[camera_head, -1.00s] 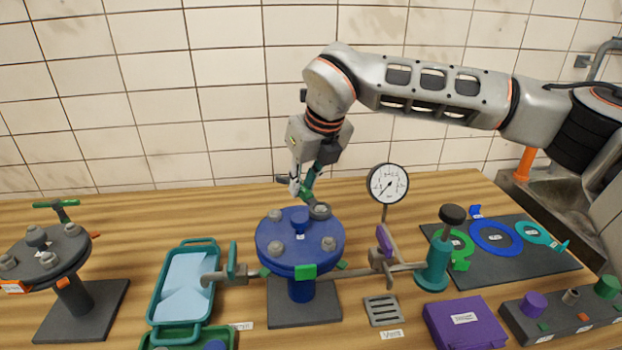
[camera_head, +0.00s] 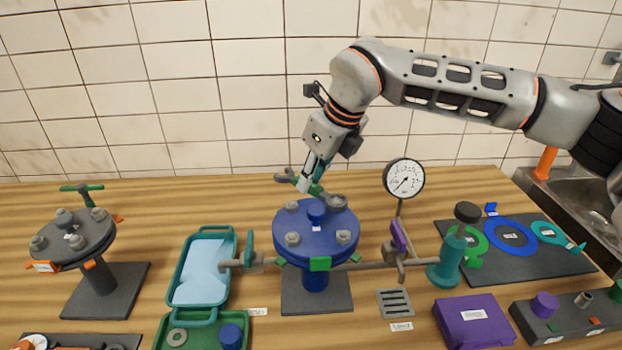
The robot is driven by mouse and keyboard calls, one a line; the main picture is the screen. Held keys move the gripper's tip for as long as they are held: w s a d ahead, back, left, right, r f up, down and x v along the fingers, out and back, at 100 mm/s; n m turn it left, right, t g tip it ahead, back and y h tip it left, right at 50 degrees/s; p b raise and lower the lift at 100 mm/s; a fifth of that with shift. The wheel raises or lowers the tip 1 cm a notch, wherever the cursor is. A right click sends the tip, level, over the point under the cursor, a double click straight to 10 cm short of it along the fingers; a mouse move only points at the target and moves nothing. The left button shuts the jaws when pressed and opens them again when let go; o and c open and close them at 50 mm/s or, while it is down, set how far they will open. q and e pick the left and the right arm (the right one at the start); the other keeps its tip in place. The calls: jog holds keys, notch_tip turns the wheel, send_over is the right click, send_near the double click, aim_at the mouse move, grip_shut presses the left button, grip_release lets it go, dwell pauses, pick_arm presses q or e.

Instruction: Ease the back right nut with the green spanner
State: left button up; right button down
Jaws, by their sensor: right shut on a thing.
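The green spanner (camera_head: 319,190) is held by my right gripper (camera_head: 311,182), which is shut on its handle behind the blue flange (camera_head: 290,240). The spanner's grey head sits at the back right nut (camera_head: 336,201), apparently around it; the nut itself is mostly hidden. The spanner's other end points back and left, past the gripper. Other nuts on the flange show at the back left (camera_head: 292,206), front left (camera_head: 292,239) and front right (camera_head: 343,237). My left gripper is not in view.
A pressure gauge (camera_head: 404,179) stands right of the flange, with a purple-handled valve (camera_head: 399,236) on the pipe. A dark grey flange stand (camera_head: 98,280) is at left, teal tray (camera_head: 175,270) beside it. A purple box (camera_head: 473,322) and tool mat (camera_head: 560,262) lie right.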

jog(key=shift+r, duration=0.3)
jog(key=shift+r+p, duration=0.9)
jog(key=shift+r, duration=0.75)
